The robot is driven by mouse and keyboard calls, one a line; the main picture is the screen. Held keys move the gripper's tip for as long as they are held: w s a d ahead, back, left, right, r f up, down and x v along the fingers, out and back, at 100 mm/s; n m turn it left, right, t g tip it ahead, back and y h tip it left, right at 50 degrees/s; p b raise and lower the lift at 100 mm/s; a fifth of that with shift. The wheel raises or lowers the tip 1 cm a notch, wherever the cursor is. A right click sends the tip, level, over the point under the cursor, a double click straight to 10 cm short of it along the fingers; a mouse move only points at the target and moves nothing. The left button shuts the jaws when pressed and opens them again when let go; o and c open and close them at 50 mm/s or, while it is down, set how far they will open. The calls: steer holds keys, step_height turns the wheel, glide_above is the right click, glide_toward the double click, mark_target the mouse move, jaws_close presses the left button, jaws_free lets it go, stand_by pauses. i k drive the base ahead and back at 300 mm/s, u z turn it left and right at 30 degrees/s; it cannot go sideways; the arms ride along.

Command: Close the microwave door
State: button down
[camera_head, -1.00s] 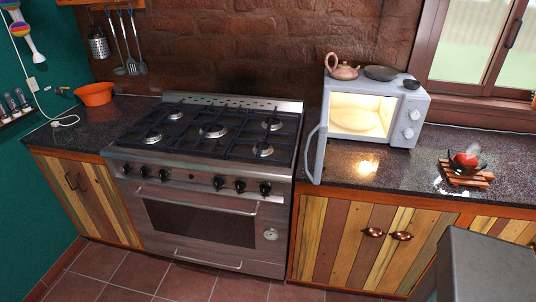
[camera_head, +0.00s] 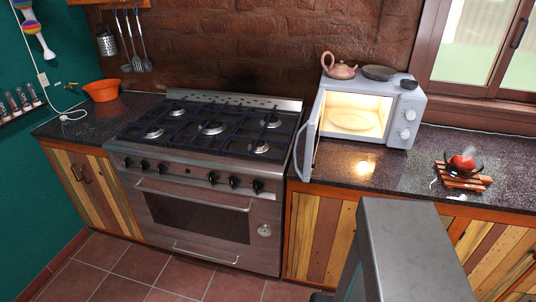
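The white microwave (camera_head: 398,104) stands on the dark countertop to the right of the stove. Its door (camera_head: 310,138) is open, hinged at the left side and swung out toward the front of the counter. The lit interior (camera_head: 352,112) shows a round plate and looks otherwise empty. My gripper is not in view. A grey block-shaped part of my own body fills the lower right and hides part of the cabinets.
A brown teapot (camera_head: 339,67), a dark pan (camera_head: 379,73) and a small dark bowl (camera_head: 408,84) sit on the microwave. A bowl with red contents (camera_head: 464,163) stands on a wooden rack (camera_head: 462,178) to the right. The stove (camera_head: 205,150) is left of the door.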

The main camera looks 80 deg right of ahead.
mark_target(313, 124)
steer(key=z, duration=0.2)
steer(key=i, duration=1.3)
steer(key=z, duration=4.45)
steer(key=i, duration=0.1)
steer(key=u, duration=3.05)
